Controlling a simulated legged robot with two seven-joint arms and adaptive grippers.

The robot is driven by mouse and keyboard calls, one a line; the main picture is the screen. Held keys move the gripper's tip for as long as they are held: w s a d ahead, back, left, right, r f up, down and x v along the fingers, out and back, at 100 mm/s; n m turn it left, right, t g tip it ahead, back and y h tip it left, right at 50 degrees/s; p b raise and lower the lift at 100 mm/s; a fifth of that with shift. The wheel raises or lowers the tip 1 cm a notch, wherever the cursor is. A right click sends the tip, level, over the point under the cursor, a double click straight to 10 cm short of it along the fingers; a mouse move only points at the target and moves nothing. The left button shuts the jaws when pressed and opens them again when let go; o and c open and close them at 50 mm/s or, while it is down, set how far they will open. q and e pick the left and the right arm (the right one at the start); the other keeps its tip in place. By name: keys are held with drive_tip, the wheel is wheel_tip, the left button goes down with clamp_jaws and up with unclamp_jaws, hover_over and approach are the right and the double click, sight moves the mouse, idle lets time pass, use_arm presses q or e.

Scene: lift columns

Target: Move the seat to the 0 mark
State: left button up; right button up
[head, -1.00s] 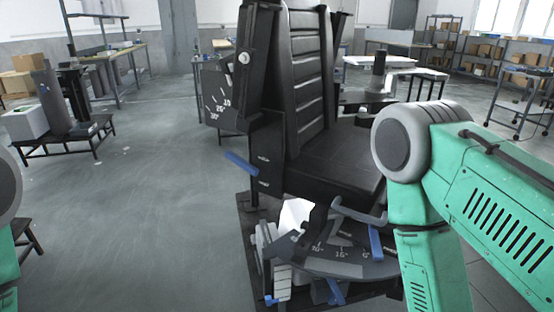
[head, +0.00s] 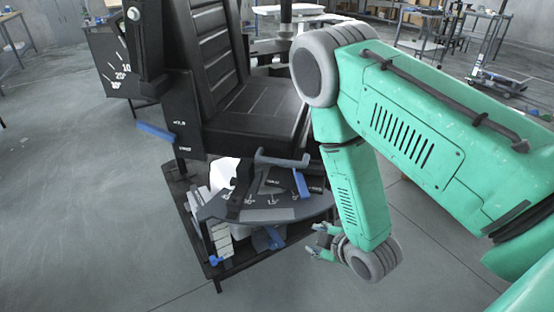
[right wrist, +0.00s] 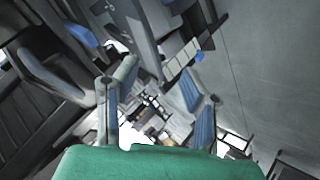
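The black seat (head: 255,118) with its ribbed backrest (head: 208,45) stands left of my right arm in the head view. Below it is a curved grey scale plate (head: 265,213) with degree marks; the mark the seat is set to cannot be read. Blue-ended levers show at the seat's left side (head: 156,132), over the scale (head: 301,185) and under the plate (head: 270,240). My right gripper (head: 316,241) is open and empty, low and just right of the scale plate, apart from it. In the right wrist view its fingers (right wrist: 170,83) are spread. My left gripper is out of view.
The seat stands on a dark base plate (head: 216,270) on the grey floor. A second dial (head: 118,72) is beside the backrest. Benches and shelves (head: 420,22) stand at the back. Floor at left and front right is clear.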

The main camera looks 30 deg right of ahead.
sight(285, 165)
drive_tip(key=w+d+r+n+t, duration=0.3)
drive_tip(key=w+r+n+t, duration=0.4)
drive_tip(key=r, duration=0.4)
drive_tip(key=shift+g+y, duration=0.3)
drive_tip(key=w, duration=0.4)
drive_tip(key=w+f+b, duration=0.1)
drive_tip(key=w, duration=0.4)
drive_tip(key=w+f, duration=0.1)
drive_tip(key=w, duration=0.4)
drive_tip(key=shift+w+f, duration=0.15)
drive_tip(key=shift+w, duration=0.1)
clamp_jaws()
